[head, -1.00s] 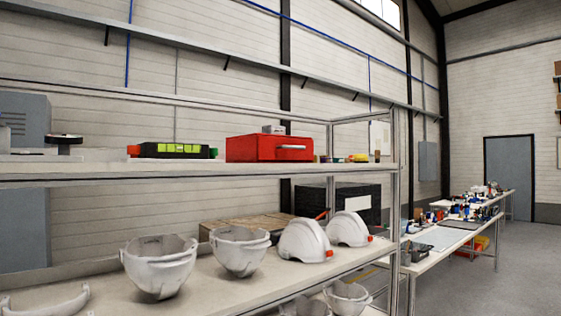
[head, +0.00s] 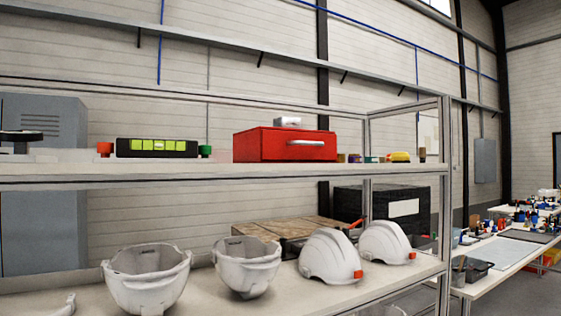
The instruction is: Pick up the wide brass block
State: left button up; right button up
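No object is clearly recognisable as the wide brass block. Several small items stand on the upper shelf (head: 300,168), right of the red box. A small olive-gold piece (head: 341,158) is closest to the box, and a small upright brown piece (head: 422,154) stands near the shelf's right end. Both are too small to identify. Neither of my grippers is in view.
The red box (head: 265,146) has a silver handle. A black unit with yellow-green panels (head: 157,148) stands left of it. White helmet shells (head: 145,280) line the lower shelf. A black crate (head: 383,212) is behind. Cluttered tables (head: 490,255) and open floor lie right.

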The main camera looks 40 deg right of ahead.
aim_at(341, 157)
jog(key=l+u, duration=0.25)
jog(key=l, duration=0.5)
jog(key=l+u, duration=0.2)
jog(key=l, duration=0.55)
jog(key=k+l+u, duration=0.1)
jog(key=l+u, duration=0.15)
jog(key=l, duration=0.5)
